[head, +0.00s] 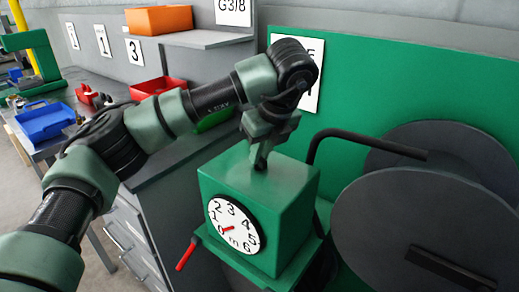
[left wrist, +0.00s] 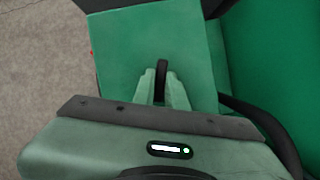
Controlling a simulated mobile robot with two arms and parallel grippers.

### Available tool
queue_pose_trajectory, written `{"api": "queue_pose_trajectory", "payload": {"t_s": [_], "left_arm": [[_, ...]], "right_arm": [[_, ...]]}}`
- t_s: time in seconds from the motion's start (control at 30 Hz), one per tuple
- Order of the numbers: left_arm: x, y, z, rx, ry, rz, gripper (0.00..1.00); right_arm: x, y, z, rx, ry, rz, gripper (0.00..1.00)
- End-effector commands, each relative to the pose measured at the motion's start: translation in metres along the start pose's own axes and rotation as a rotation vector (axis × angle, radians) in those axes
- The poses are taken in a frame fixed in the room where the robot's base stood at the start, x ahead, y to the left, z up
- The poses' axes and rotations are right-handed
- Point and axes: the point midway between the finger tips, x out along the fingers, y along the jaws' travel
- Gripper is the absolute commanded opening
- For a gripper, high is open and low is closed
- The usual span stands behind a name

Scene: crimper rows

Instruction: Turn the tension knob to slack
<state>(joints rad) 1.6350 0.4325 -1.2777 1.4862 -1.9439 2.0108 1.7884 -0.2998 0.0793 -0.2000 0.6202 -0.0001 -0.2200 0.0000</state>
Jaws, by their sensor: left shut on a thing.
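A green box (head: 260,195) with a round white dial (head: 234,225) on its front stands at the centre of the head view. The dial is numbered 0 to 6, and its red pointer lies at the low left, near 0. A narrow black knob (left wrist: 162,75) on the box top shows in the left wrist view, partly hidden by the fingers. My left gripper (head: 260,166) points down onto the box top. In the left wrist view, its fingers (left wrist: 162,92) are shut on the knob, one on each side. No slack marking is readable. My right gripper is not in view.
A red-handled lever (head: 186,254) sticks out low at the box's left. A bent black bar (head: 365,142) and large dark discs (head: 430,230) stand at the right. A green panel (head: 400,90) is behind. Blue (head: 44,121) and red (head: 158,87) bins are on the left.

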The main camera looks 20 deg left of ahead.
Motion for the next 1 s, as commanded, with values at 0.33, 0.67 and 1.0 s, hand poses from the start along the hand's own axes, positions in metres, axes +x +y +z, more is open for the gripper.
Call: {"api": "queue_pose_trajectory", "payload": {"t_s": [0.33,0.67,1.0], "left_arm": [[-0.002,-0.002,0.001,-0.228,-0.001,0.093,0.0],[-0.001,-0.003,0.0,-0.325,0.001,0.133,0.0],[0.0,-0.003,0.0,-0.339,0.002,0.138,0.0]], "right_arm": [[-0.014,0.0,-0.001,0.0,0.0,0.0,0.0],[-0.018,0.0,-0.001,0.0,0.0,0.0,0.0],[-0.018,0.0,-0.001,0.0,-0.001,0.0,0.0]]}}
